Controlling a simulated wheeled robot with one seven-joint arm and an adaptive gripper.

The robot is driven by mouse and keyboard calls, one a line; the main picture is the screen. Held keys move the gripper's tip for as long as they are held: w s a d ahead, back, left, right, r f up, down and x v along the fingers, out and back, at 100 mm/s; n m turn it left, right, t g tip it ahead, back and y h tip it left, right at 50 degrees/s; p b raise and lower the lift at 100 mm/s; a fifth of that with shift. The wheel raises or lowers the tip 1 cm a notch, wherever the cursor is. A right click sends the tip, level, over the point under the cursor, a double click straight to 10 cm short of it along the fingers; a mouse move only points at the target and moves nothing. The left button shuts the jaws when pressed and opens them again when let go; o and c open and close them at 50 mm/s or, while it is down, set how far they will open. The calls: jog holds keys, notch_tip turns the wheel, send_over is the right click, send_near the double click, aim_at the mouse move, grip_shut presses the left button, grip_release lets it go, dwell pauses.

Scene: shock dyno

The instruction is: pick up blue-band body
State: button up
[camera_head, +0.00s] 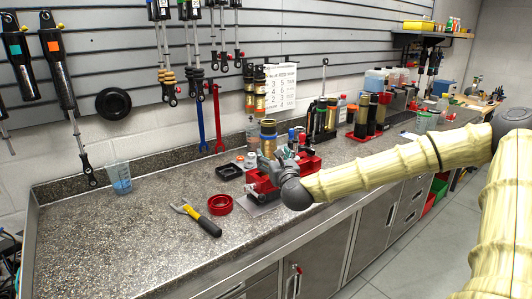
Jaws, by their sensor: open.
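A gold cylindrical body with a blue band (267,139) near its top stands upright at the red vise-like fixture, around the middle of the counter. Its lower end is hidden. My arm reaches in from the right, and my gripper (272,165) is open just in front of the body's lower part. The gripper is small and partly covered by my wrist, so I cannot tell whether its fingers touch the body or stand around it.
The red fixture (258,181) sits close to my gripper. A measuring cup (120,178) stands farther left. The counter's front left (110,250) is clear.

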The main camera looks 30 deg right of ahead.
aim_at(271, 148)
jog(key=x, duration=0.3)
jog(key=shift+d+f, duration=0.1)
jog(key=shift+d, duration=0.2)
jog(key=shift+w+d+r+p, duration=0.1)
jog(key=shift+w+r+p, duration=0.05)
jog(key=shift+w+p, duration=0.25)
jog(key=shift+w+d+r+p, duration=0.15)
jog(key=shift+w+p, duration=0.1)
jog(key=shift+p, duration=0.15)
jog(key=p+x, duration=0.1)
jog(key=x, duration=0.2)
jog(key=shift+a, duration=0.1)
jog(key=shift+w+d+p, duration=0.2)
jog(key=shift+w+p, duration=0.1)
jog(key=shift+w, duration=0.15)
jog(key=c, duration=1.5)
